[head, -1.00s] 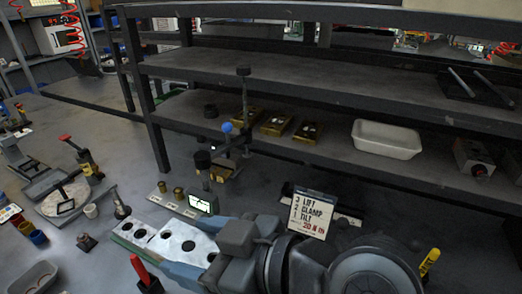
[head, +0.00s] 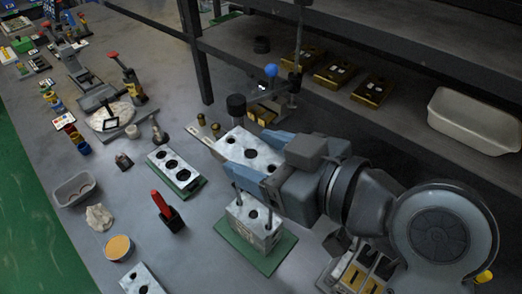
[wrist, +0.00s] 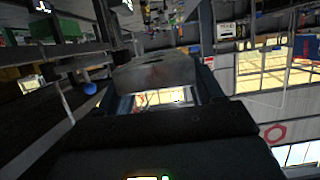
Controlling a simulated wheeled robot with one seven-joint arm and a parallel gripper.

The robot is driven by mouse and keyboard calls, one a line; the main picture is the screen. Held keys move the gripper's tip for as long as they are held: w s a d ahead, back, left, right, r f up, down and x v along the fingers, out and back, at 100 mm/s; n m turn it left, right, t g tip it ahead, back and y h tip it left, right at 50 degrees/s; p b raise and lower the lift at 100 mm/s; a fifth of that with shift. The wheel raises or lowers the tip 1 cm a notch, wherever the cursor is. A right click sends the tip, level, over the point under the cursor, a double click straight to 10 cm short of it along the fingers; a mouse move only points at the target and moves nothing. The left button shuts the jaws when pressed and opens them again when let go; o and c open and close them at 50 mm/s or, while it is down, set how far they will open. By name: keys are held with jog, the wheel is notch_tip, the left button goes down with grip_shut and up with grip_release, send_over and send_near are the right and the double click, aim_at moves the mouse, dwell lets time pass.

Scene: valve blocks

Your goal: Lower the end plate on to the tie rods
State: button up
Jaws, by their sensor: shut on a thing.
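My gripper (head: 246,153) has two blue fingers shut on the end plate (head: 236,143), a pale slab with dark round holes. The plate also shows close up in the wrist view (wrist: 155,70). In the head view the valve block (head: 248,228), pale and speckled, stands on a green pad below and nearer than the plate. Thin dark tie rods (head: 270,218) rise from the block; two show, and my gripper and the plate hide anything behind them. The plate appears apart from the block, above it. I cannot tell whether its holes line up with the rods.
Another holed plate (head: 176,168) lies on a green pad to the left. A red-handled tool (head: 168,208) stands nearby. A blue ball (head: 271,71) on a stand and a dark knob (head: 236,105) are behind the held plate. A shelf holds yellow blocks (head: 333,68) and a white tray (head: 470,118).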

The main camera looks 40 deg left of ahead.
jog(key=shift+f+b, duration=2.25)
jog(key=shift+f, duration=0.65)
jog(key=shift+f+b, duration=0.9)
jog(key=shift+f, duration=0.4)
jog(key=shift+f, duration=0.3)
